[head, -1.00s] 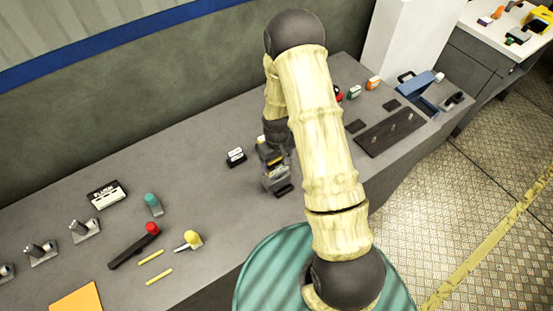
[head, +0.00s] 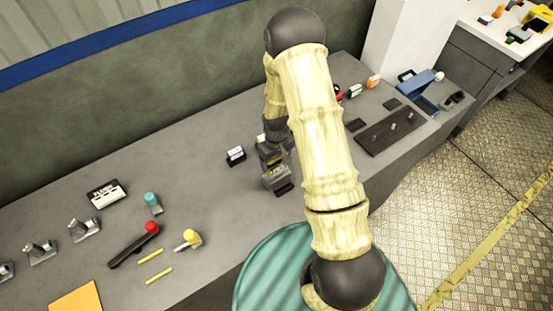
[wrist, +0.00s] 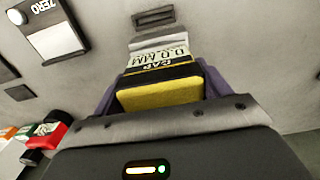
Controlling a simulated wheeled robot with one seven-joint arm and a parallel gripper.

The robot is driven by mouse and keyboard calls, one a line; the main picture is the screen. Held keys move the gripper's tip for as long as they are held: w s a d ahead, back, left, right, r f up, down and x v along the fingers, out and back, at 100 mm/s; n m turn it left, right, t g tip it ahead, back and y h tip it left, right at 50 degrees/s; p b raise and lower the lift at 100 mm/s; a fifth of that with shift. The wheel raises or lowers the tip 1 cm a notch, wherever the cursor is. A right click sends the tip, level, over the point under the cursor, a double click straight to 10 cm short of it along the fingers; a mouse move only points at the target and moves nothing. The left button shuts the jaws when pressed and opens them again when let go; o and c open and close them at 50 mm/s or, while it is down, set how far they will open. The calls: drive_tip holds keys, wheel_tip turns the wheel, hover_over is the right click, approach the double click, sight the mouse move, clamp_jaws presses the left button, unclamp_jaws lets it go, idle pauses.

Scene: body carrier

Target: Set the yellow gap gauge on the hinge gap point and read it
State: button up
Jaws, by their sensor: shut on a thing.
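My gripper (wrist: 160,100) is shut on the yellow gap gauge (wrist: 160,95), gripping it between its purple fingers. In the wrist view the gauge shows its yellow body, a black band marked GAP and a light display that appears to read 0.0 MM. A dark slotted piece (wrist: 153,17) lies just beyond the gauge's far end; I cannot tell whether they touch. In the head view my gripper (head: 270,158) is low over the bench, partly hidden by my arm. I cannot tell which mark is the hinge gap point.
A block marked ZERO (wrist: 55,35) stands beside the gripper, left in the wrist view. A block marked FLUSH (head: 106,194), a red-ended black handle (head: 130,248) and a yellow-knobbed tool (head: 190,239) lie on the left bench. A dark plate (head: 388,133) lies right.

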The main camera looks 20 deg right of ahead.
drive_tip(key=shift+f+b, duration=0.7)
drive_tip(key=shift+f, duration=0.1)
idle(0.5)
drive_tip(key=o, duration=1.8)
drive_tip(key=shift+r, duration=0.15)
wheel_tip(320, 180, up, 17)
drive_tip(key=b, duration=0.4)
drive_tip(key=shift+r, duration=0.1)
drive_tip(key=s+m+t, duration=0.1)
drive_tip(key=s, duration=0.3)
drive_tip(key=s+r+m, duration=0.1)
drive_tip(key=s, duration=0.4)
drive_tip(key=s+r+m+t+b, duration=0.1)
drive_tip(key=s, duration=0.4)
drive_tip(key=shift+s+r+m+t, duration=0.1)
drive_tip(key=shift+r+m+t, duration=0.15)
drive_tip(key=shift+m+t, duration=0.05)
